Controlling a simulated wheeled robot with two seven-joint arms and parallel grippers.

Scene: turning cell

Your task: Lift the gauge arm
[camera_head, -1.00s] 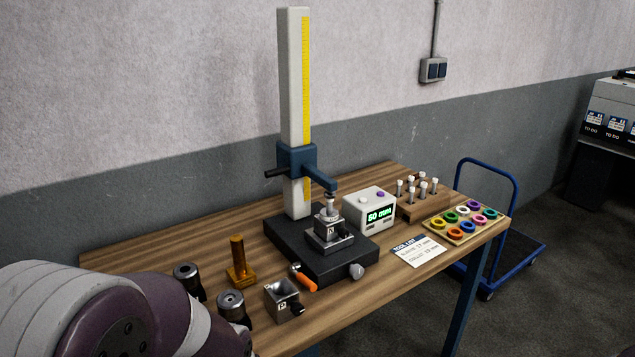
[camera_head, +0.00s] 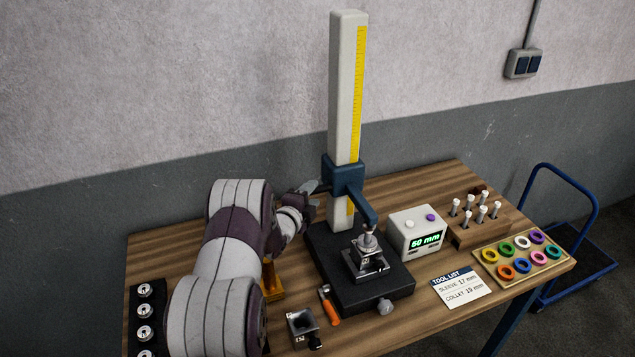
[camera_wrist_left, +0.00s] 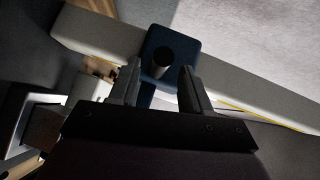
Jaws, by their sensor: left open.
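The gauge arm is a dark blue slider block (camera_head: 346,175) on a tall white column (camera_head: 347,90) with a yellow scale. Its arm (camera_head: 362,211) reaches forward and down to a tool in a small metal block (camera_head: 365,258) on the black base. In the left wrist view the blue slider (camera_wrist_left: 178,46) shows with its dark round handle (camera_wrist_left: 161,65) end-on. My left gripper (camera_head: 314,186) is at the slider's left side. Its fingers in the left wrist view (camera_wrist_left: 160,83) are open, either side of the handle. Whether they touch it I cannot tell. My right gripper is out of view.
A display box (camera_head: 416,232) reads 50 mm. Right of it are a wooden pin rack (camera_head: 478,229), a tray of coloured rings (camera_head: 484,257) and a tool list card (camera_head: 461,287). A small metal block (camera_head: 304,328) and an orange-handled tool (camera_head: 331,308) lie in front.

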